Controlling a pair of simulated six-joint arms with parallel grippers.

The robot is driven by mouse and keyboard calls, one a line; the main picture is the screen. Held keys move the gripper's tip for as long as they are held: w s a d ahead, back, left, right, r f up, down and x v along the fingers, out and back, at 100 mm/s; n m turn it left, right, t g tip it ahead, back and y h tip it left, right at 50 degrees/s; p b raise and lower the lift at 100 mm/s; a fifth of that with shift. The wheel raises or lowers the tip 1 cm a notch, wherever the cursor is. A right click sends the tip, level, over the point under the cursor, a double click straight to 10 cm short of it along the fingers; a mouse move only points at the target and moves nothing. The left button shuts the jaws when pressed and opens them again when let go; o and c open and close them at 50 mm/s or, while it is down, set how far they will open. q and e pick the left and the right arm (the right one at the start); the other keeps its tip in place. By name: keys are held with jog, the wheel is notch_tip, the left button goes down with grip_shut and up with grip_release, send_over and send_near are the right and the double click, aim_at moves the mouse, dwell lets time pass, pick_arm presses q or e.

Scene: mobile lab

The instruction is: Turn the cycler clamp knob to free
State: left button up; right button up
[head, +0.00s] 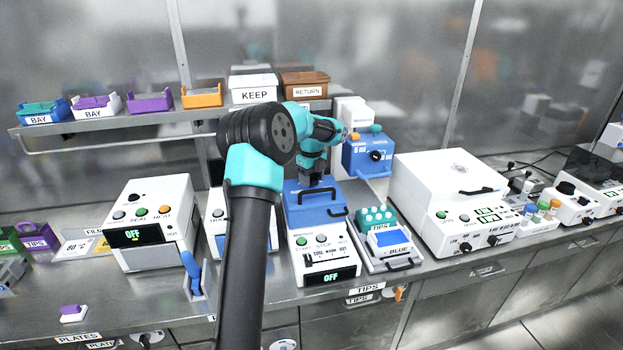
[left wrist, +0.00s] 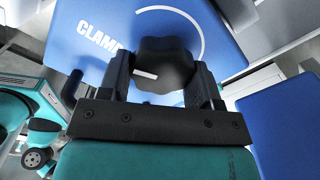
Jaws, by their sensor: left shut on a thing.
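The cycler (head: 318,243) stands mid-bench with a white front, a blue lid (head: 312,214) and a display reading OFF. The black, lobed clamp knob (left wrist: 165,58) sits on a blue face (left wrist: 85,15) lettered CLAMP, beside a white arc. A white mark on the knob points left in the left wrist view. My left gripper (head: 312,178) reaches down onto the lid. In the left wrist view its fingers (left wrist: 160,88) are shut on the knob, one on each side. The knob is hidden behind the gripper in the head view. My right gripper is not in view.
A blue box with a dial (head: 367,157) stands close behind the cycler on the right. A teal and blue tube rack (head: 386,236) is right of it, then a large white instrument (head: 450,190). A white sealer (head: 147,222) stands left. A shelf above holds KEEP (head: 254,95) and RETURN bins.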

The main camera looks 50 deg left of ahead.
pick_arm(q)
jog(key=n, duration=0.4)
jog(key=shift+w+n, duration=0.1)
jog(key=shift+n, duration=0.2)
jog(key=n, duration=0.3)
jog(key=shift+a+n, duration=0.1)
jog(key=shift+n, duration=0.2)
jog(key=n, duration=0.4)
jog(key=shift+w+n, duration=0.1)
jog(key=shift+n, duration=0.2)
jog(key=n, duration=0.3)
jog(key=shift+a+n, duration=0.15)
jog(key=shift+n, duration=0.15)
jog(key=n, duration=0.4)
jog(key=shift+a, duration=0.1)
jog(key=n, duration=0.7)
jog(key=shift+a+n, duration=0.1)
jog(key=shift+n, duration=2.3)
